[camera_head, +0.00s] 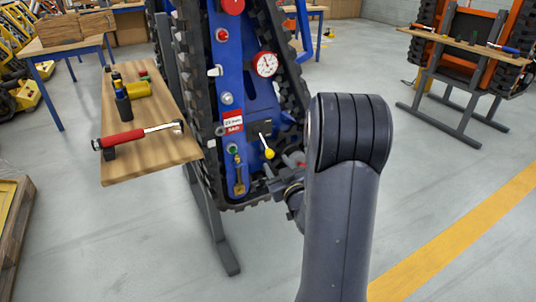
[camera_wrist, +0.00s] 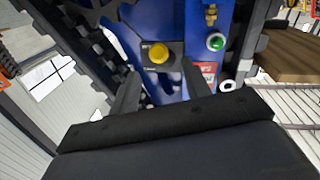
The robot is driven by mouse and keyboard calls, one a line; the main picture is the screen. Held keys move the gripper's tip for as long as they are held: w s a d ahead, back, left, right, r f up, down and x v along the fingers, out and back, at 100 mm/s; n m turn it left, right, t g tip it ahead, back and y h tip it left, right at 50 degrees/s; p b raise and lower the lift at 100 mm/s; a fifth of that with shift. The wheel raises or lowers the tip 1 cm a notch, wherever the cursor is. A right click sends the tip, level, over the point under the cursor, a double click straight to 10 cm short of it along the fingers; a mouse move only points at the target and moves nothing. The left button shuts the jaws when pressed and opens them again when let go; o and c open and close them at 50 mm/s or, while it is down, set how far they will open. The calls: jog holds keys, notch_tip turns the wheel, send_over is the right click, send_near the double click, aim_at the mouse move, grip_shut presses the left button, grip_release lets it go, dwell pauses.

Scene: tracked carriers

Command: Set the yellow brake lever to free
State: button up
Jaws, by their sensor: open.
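The yellow brake lever (camera_head: 269,153) shows in the head view on a black plate (camera_head: 258,131), low on the blue carrier frame. Its yellow knob hangs down and slightly right of the plate. In the wrist view the yellow knob (camera_wrist: 158,53) is seen nearly end-on against its black plate. My gripper (camera_wrist: 158,78) is open and empty, with one finger on each side of the view and the knob beyond and between the fingertips, apparently apart from them. In the head view my gripper (camera_head: 280,172) is just below right of the knob, partly hidden by my arm.
A red-and-white label (camera_head: 232,122), a green button (camera_wrist: 216,43) and a gauge (camera_head: 265,64) sit near the lever on the blue frame (camera_head: 231,75). Black tracks flank it. A wooden bench (camera_head: 150,172) with a red-handled tool stands left.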

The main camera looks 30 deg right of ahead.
aim_at(271, 156)
jog(key=w, duration=0.7)
jog(key=shift+d, duration=0.3)
jog(key=shift+c, duration=0.2)
grip_shut()
